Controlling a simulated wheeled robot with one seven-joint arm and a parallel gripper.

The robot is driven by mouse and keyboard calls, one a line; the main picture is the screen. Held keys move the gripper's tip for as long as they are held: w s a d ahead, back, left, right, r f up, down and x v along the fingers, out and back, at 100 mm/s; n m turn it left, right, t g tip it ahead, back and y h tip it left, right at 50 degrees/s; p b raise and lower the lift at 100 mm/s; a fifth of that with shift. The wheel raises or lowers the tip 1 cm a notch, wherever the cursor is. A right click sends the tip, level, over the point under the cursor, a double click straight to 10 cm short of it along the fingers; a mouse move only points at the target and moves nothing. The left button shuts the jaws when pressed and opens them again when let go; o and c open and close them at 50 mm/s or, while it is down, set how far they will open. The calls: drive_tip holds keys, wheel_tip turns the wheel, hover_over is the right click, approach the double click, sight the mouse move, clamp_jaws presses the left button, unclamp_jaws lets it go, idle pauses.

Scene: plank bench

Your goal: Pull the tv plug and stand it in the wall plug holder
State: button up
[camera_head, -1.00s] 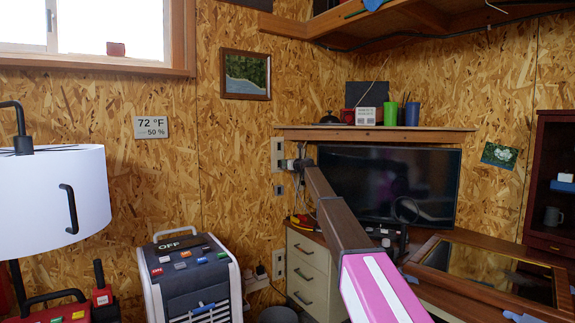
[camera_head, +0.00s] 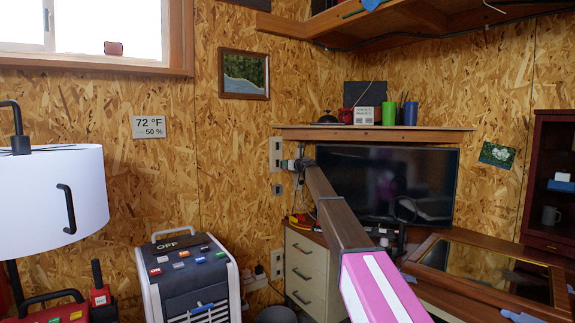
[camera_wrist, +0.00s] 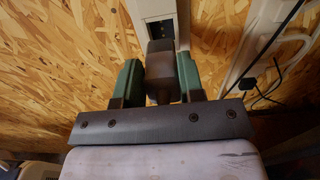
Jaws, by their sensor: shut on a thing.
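The tv plug (camera_wrist: 161,72) is a dark brown block between the two green fingers of my gripper (camera_wrist: 158,80) in the wrist view. The fingers are shut on its sides. Just beyond it is a pale wall plate (camera_wrist: 152,10) with a dark slotted opening. I cannot tell whether the plug touches the plate or sits in it. In the head view my gripper (camera_head: 291,165) is at the upper wall plate (camera_head: 276,148), and the plug is too small to make out. The black tv (camera_head: 385,185) stands to the right. I cannot identify the wall plug holder for certain.
A wooden shelf (camera_head: 375,133) with cups runs above the tv. A drawer cabinet (camera_head: 313,265) stands below my arm. In the wrist view a dark cable (camera_wrist: 262,55) runs at the right.

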drive_tip(key=shift+v, duration=1.7)
wheel_tip(320, 180, down, 16)
drive_tip(key=shift+w+a, duration=0.1)
drive_tip(key=shift+w, duration=0.1)
drive_tip(key=shift+x, duration=2.85)
drive_tip(key=shift+x, duration=1.7)
drive_tip(key=o, duration=1)
